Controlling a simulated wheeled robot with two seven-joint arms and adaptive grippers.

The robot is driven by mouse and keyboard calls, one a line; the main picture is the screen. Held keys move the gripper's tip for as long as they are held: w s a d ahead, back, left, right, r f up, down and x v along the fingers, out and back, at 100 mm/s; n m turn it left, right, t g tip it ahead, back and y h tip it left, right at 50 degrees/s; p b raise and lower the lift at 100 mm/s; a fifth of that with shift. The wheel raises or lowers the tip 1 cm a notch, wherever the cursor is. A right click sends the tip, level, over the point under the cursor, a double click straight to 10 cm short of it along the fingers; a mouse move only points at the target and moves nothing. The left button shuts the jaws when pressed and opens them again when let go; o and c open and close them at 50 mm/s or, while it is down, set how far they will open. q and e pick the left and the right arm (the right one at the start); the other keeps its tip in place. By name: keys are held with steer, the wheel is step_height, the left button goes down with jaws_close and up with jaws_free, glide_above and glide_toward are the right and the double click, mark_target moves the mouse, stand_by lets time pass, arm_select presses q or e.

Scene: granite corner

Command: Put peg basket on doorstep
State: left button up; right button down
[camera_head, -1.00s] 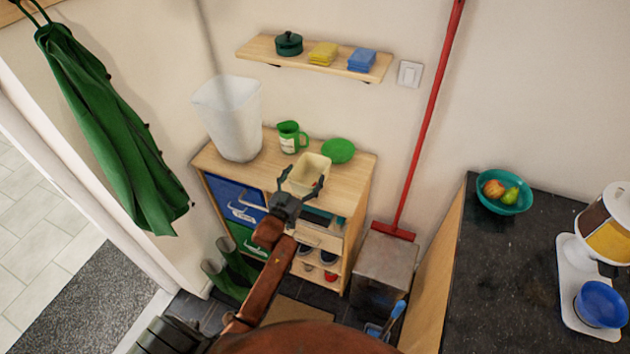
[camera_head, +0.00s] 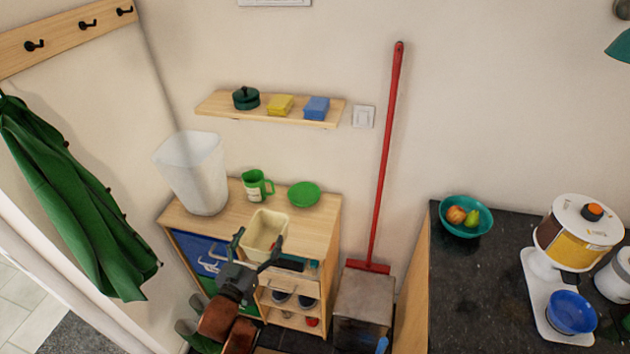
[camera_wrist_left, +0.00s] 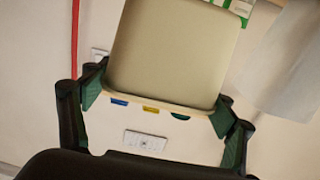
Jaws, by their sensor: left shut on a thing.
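In the left wrist view the basket (camera_wrist_left: 168,50) fills the space between the fingers (camera_wrist_left: 158,105). Through the doorway at lower left, pale tiles and a dark speckled patch (camera_head: 75,335) show; I cannot tell which part is the doorstep. My right gripper is out of view.
The wooden cabinet (camera_head: 318,218) carries a white bin (camera_head: 192,175), a green mug (camera_head: 257,186) and a green plate (camera_head: 304,194). A red broom (camera_head: 385,160) and a metal bin (camera_head: 362,303) stand right of it. A green coat (camera_head: 75,200) hangs at left; a dark counter (camera_head: 475,300) is at right.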

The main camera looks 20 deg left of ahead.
mark_target(267, 259)
arm_select(q)
steer(key=s+d+f, duration=0.1)
steer(key=s, duration=0.1)
steer(key=s+d+f, duration=0.1)
steer(key=s+f, duration=0.1)
steer(key=s+d+f, duration=0.1)
steer(key=s, duration=0.1)
steer(key=shift+d+f, duration=0.2)
steer(key=shift+d, duration=0.05)
steer(key=s+d+f, duration=0.1)
steer(key=s+d, duration=0.3)
steer(key=d, duration=0.1)
steer(key=shift+f+h, duration=0.3)
